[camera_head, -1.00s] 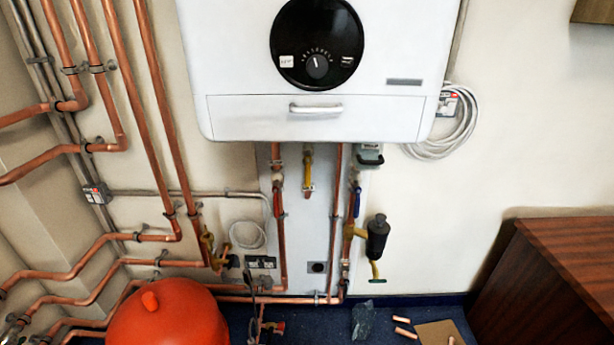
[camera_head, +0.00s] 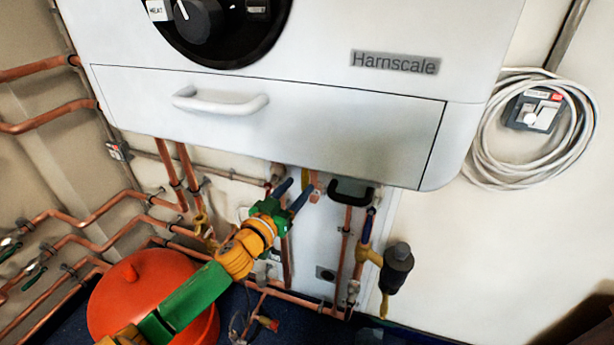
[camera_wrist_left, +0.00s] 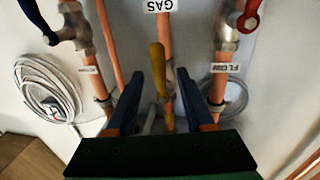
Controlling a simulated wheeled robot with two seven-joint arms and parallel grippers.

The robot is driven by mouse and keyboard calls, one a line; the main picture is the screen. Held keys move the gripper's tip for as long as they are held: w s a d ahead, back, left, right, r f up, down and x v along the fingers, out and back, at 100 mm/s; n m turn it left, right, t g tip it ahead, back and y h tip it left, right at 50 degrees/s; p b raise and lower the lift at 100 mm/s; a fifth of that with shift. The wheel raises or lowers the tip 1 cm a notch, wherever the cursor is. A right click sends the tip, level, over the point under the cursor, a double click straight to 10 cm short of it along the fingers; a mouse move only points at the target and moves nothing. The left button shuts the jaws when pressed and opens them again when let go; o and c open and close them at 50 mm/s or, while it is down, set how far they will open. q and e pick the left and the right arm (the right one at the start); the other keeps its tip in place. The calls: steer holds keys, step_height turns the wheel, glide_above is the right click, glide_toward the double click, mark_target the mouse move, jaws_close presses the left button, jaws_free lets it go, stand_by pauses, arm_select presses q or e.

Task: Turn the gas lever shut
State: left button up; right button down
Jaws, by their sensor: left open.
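The yellow gas lever (camera_wrist_left: 157,68) shows in the left wrist view, upright along the copper pipe under the GAS label (camera_wrist_left: 164,5). My left gripper (camera_wrist_left: 160,92) is open, its two blue fingers on either side of the lever's lower part, with gaps showing between them and it. Whether the lever is at fingertip depth is unclear. In the head view my left gripper (camera_head: 294,192) is below the boiler (camera_head: 290,110), and the lever cannot be made out clearly there. My right gripper is not in view.
In the wrist view a red-handled valve (camera_wrist_left: 248,18) is right of the gas lever and a dark-handled valve (camera_wrist_left: 48,32) left. The boiler's underside is close above my gripper. A black canister (camera_head: 397,262) hangs at right; a red vessel (camera_head: 135,300) stands lower left.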

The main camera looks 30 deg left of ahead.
mark_target(303, 183)
arm_select(q)
steer(key=w, duration=0.4)
steer(key=shift+w+f, duration=0.15)
steer(key=shift+w, duration=0.1)
steer(key=shift+s, duration=0.1)
steer(key=shift+a, duration=0.1)
jaws_close()
stand_by(1.0)
